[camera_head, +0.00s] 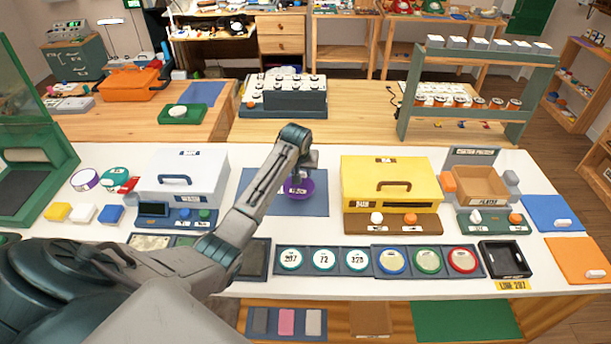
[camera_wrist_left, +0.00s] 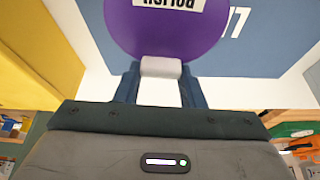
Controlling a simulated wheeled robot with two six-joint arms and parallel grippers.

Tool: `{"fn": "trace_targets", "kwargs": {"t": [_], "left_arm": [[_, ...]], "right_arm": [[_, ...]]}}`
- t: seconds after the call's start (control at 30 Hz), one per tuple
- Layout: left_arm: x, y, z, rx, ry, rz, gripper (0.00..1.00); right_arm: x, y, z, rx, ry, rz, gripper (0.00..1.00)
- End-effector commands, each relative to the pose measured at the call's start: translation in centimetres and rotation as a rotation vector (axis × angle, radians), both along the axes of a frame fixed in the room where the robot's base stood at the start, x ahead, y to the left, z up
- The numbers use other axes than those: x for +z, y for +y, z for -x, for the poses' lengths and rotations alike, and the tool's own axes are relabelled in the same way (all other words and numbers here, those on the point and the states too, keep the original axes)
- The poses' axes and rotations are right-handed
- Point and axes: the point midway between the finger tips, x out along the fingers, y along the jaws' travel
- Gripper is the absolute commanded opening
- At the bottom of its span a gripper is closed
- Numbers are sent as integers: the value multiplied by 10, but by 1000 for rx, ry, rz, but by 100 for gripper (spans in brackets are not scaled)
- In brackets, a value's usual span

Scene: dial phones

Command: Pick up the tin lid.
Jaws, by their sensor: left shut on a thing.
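A purple round lid (camera_head: 300,189) with a white printed label is over the blue-grey mat (camera_head: 258,203) at the middle of the white table. In the left wrist view the purple lid (camera_wrist_left: 165,30) fills the top, its label upside down. My left gripper (camera_head: 303,176) reaches down to it from above. In the wrist view my left gripper's fingers (camera_wrist_left: 160,78) are shut on the lid's pale tab at its near edge. I cannot tell whether the lid is clear of the mat. My right gripper is in neither view.
A white box (camera_head: 185,165) stands left of the mat and a yellow box (camera_head: 391,170) right of it. A row of round dials (camera_head: 324,260) lies in front. A black tray (camera_head: 507,259) sits at the front right. A dark green shelf (camera_head: 480,58) stands behind.

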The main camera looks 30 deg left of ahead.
Motion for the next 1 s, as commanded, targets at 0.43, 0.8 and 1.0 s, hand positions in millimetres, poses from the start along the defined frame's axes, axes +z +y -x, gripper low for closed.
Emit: {"fn": "trace_targets", "kwargs": {"t": [0.43,0.8,1.0], "left_arm": [[9,26,108,-3,0,-6,13],[15,30,136,-2,-2,-1,13],[18,30,136,-1,-2,0,13]], "right_arm": [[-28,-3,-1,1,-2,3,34],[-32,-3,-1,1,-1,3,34],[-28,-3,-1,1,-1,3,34]]}}
